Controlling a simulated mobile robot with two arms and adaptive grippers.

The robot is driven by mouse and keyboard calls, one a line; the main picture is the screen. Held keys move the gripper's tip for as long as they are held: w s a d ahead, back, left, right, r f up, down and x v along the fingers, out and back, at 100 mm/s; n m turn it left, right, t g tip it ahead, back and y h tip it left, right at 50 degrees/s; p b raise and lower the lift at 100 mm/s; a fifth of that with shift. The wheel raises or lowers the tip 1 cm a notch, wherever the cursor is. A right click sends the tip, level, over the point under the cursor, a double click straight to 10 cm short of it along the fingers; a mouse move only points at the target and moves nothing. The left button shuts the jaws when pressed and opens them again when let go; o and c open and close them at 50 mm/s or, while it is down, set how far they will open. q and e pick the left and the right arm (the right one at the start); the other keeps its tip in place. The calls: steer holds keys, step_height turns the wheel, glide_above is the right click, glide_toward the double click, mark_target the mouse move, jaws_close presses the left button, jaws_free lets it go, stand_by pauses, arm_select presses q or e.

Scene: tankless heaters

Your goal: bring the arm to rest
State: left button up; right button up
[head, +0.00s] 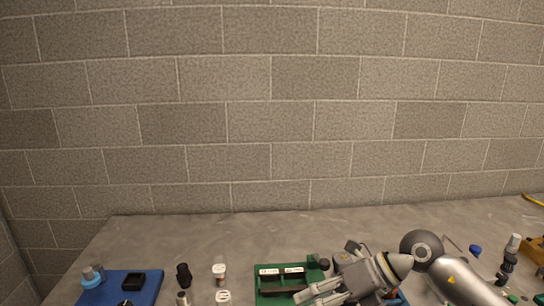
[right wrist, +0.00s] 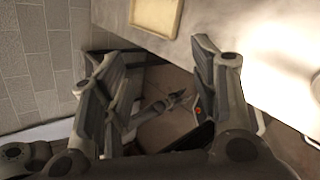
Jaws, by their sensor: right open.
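My right arm comes in from the right in the head view, with a silver link and a dark round joint. Its gripper (head: 328,284) points left over the green board (head: 265,299) on the table and hides part of it. In the right wrist view the two fingers of this gripper (right wrist: 150,62) stand wide apart with nothing held between them. Beyond the fingers are the table's edge and a darker, lower area. My left gripper is not in view.
The grey table (head: 190,230) is bare along the block wall (head: 230,110). A blue board (head: 143,284), a black fitting (head: 184,275) and a white part (head: 219,273) stand left. Small parts, including a blue cap (head: 475,250), lie right. A yellowish tray (right wrist: 156,14) shows in the wrist view.

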steer(key=s+a+r+m+t+y, duration=0.1)
steer(key=a+r+m+t+y, duration=0.5)
steer(key=a+r+y, duration=0.35)
steer(key=w+d+f+m+t+h, duration=0.1)
steer(key=w+d+m+t+h, duration=0.3)
steer(key=d+m+t+h, duration=1.3)
step_height(320, 180, down, 12)
steer(key=s+d+m+g+h, duration=0.25)
steer(key=m+g, duration=0.45)
steer(key=m, duration=0.4)
steer(key=s+d+f+m+g, duration=0.1)
steer(key=s+f+m+g, duration=0.1)
steer(key=s+f+g, duration=0.7)
steer(key=s+f+m+g, duration=0.35)
steer(key=s+f, duration=0.75)
steer(key=s, duration=0.5)
step_height(320, 180, down, 26)
steer(key=s+g, duration=0.2)
steer(key=s+d+f, duration=0.1)
steer(key=s+f, duration=0.6)
steer(key=s, duration=0.1)
steer(key=s+d+f+n+g, duration=0.1)
steer(key=s+d+f, duration=0.1)
steer(key=s+f, duration=0.6)
steer(key=shift+d, duration=0.25)
